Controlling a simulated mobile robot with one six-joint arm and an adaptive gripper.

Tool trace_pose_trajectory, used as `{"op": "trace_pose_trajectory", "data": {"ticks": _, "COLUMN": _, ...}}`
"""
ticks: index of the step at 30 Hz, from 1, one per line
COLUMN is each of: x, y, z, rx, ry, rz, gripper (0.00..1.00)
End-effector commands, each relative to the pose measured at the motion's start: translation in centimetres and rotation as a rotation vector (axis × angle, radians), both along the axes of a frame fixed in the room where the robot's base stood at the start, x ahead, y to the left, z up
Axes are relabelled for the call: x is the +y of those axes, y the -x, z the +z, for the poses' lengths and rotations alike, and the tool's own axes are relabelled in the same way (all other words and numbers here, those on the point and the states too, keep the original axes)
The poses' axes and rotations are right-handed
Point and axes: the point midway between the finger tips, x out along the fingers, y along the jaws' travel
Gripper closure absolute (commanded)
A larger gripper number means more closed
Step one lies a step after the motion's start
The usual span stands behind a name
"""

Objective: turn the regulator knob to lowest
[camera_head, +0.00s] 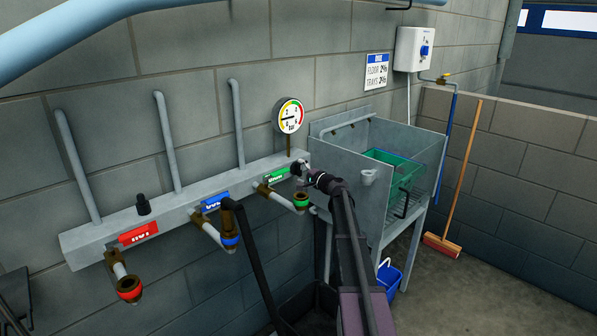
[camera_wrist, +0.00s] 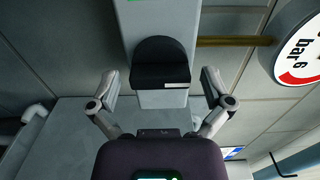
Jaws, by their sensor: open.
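A black knob (camera_wrist: 161,52) with a small white mark on its lower edge sits on the grey manifold bar (camera_wrist: 162,15) in the wrist view. My gripper (camera_wrist: 160,78) is open, with one finger on each side of the knob, and visible gaps show between fingers and knob. In the head view my gripper (camera_head: 303,172) is at the right end of the manifold bar (camera_head: 180,213), below the pressure gauge (camera_head: 290,115); the knob there is hidden behind it. The gauge also shows in the wrist view (camera_wrist: 300,50), on a brass stem beside the knob.
Red (camera_head: 138,233), blue (camera_head: 211,202) and green (camera_head: 276,174) labels mark outlets along the bar. Another black fitting (camera_head: 143,205) stands on its left part. A steel sink (camera_head: 345,150) with a green crate (camera_head: 392,168) stands close on the right.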

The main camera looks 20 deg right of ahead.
Motion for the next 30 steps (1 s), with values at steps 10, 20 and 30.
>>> {"op": "trace_pose_trajectory", "data": {"ticks": 10, "x": -1.5, "y": 4.6, "z": 0.0, "rx": -0.001, "ry": 0.000, "rz": -0.002, "gripper": 0.00}}
{"op": "trace_pose_trajectory", "data": {"ticks": 20, "x": -3.2, "y": 9.0, "z": 0.0, "rx": -0.002, "ry": -0.001, "rz": -0.003, "gripper": 0.00}}
{"op": "trace_pose_trajectory", "data": {"ticks": 30, "x": -3.9, "y": 10.5, "z": 0.0, "rx": -0.002, "ry": -0.001, "rz": -0.002, "gripper": 0.00}}
